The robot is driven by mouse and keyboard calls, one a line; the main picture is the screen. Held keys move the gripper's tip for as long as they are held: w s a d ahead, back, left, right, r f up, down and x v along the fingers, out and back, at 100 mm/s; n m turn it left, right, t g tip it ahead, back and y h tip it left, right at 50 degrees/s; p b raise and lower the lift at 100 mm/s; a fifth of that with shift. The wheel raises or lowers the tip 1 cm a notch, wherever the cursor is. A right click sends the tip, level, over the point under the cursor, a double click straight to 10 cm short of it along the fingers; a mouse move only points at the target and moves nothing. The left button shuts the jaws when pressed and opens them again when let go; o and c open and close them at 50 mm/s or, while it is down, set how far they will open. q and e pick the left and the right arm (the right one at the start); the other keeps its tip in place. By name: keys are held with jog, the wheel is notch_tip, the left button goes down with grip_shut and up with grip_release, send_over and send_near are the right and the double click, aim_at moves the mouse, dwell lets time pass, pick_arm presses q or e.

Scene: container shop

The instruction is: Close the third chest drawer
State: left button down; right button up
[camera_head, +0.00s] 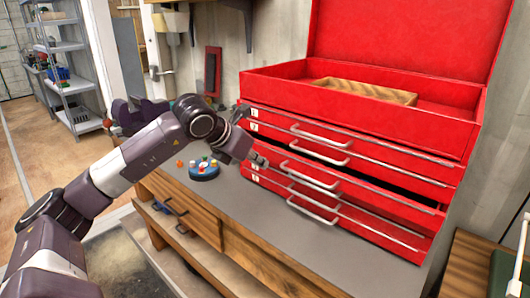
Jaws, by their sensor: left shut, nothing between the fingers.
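The red tool chest (365,118) stands on a grey-topped workbench with its lid raised. Its front has several stacked drawers with silver bar handles and small white number labels on the left. The third drawer (345,193) sticks out, with a dark gap above it; its handle (312,181) runs across the middle of its front. My left gripper (260,161) is shut and empty at the left end of the third drawer's front, left of its handle. I cannot tell whether it touches the drawer. My right gripper is not in view.
A wooden tray (366,91) sits in the chest's open top. A blue round holder (204,174) with small coloured pieces stands on the bench (290,229) left of the chest. Bare bench top lies in front of the drawers. Metal shelves (65,75) stand far left.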

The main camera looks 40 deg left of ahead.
aim_at(272, 150)
pick_arm(q)
jog(key=shift+w+d+f+p, duration=0.1)
jog(key=shift+w+p, duration=0.25)
jog(key=shift+w, duration=0.7)
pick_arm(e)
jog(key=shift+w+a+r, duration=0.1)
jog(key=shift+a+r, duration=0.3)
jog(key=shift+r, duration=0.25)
pick_arm(q)
jog(key=w, duration=0.1)
jog(key=w+p, duration=0.2)
jog(key=shift+w+d+r, duration=0.15)
jog(key=shift+w+r, duration=0.15)
jog(key=shift+w+f, duration=0.15)
jog(key=shift+w, duration=0.2)
jog(key=shift+s, duration=0.1)
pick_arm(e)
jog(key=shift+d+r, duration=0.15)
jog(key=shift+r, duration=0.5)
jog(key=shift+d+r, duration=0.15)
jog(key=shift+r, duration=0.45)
